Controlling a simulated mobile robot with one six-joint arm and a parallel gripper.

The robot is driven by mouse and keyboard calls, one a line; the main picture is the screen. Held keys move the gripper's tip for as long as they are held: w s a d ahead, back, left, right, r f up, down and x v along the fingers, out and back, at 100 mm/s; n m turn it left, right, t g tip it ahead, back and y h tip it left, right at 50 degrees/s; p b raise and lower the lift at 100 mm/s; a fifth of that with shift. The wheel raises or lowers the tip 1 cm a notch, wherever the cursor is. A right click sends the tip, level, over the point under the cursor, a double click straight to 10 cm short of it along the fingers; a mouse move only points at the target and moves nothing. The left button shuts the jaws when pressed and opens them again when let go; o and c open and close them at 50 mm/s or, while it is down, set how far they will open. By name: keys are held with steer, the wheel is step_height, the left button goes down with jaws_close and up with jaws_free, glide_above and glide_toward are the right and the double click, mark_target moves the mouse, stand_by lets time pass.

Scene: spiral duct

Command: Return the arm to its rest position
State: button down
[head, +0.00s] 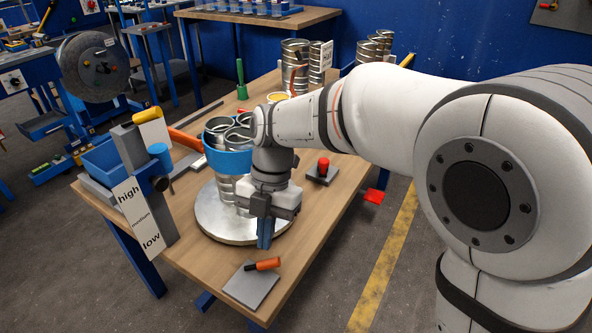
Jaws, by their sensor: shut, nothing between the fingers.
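My arm reaches in from the right over the wooden workbench (190,258). My gripper (264,235) points down with its blue fingers together and nothing between them. It is in front of the spiral duct pieces (226,187), which stand inside a blue band (214,158) on a round metal turntable (213,226). The gripper overlaps the turntable's right side in this view; I cannot tell its height above it. My wrist hides part of the duct pieces.
A grey plate with an orange handle (262,265) lies at the front. A red button (323,167) is right. More metal ducts (295,62) stand behind. Floor right of the bench is mostly clear.

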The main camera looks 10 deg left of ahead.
steer(key=shift+r, duration=0.1)
steer(key=s+d+r+m+t+p, duration=0.1)
steer(key=d+r+m+p, duration=0.4)
steer(key=d+m, duration=0.5)
steer(key=s+d+r+m+t+p, duration=0.1)
steer(key=d+r+m+t+p, duration=0.2)
steer(key=d+m, duration=0.7)
steer(key=s+d+r+m+t+p, duration=0.1)
steer(key=d+r+m+t+p, duration=0.1)
steer(key=d+r+m+p, duration=0.6)
steer(key=d+m, duration=0.2)
steer(key=m, duration=0.4)
steer(key=shift+d+r+t, duration=0.2)
steer(key=shift+t, duration=0.1)
steer(key=shift+s, duration=0.1)
